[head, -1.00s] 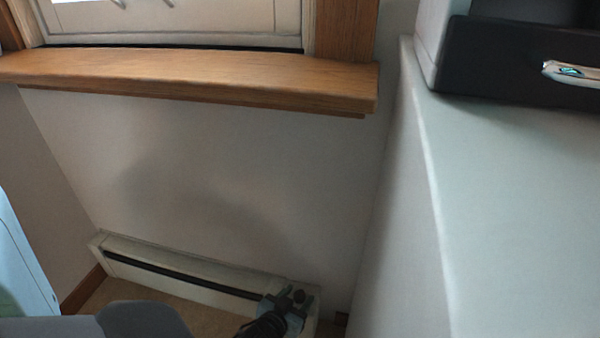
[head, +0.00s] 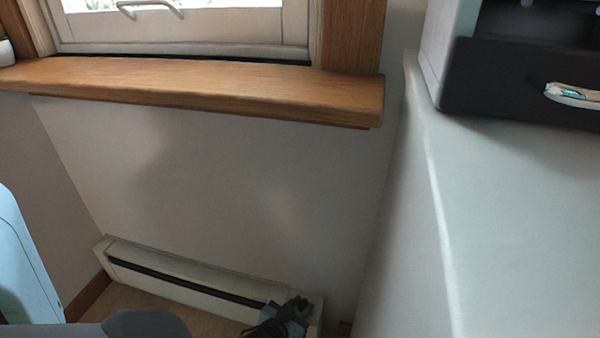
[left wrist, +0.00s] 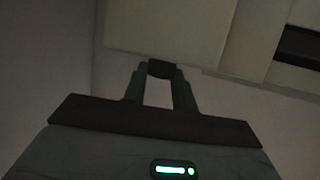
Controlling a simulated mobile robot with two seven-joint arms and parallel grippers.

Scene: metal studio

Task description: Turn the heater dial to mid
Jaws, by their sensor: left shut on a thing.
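The heater (head: 180,273) is a long white baseboard unit with a dark slot, low on the wall in the head view. My left gripper (head: 297,308) is at its right end. In the left wrist view the gripper's fingers (left wrist: 160,72) are shut on a small dark knob, the heater dial (left wrist: 159,68), at the edge of the pale heater casing (left wrist: 165,30). The fingers hide most of the dial, and no marks on it can be read, so I cannot tell its setting. My right gripper is not in view.
A wooden window sill (head: 200,88) juts out above the heater. A pale counter (head: 510,220) with a dark drawer-fronted unit (head: 500,85) stands at the right, close to the heater's right end. The wall between sill and heater is bare.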

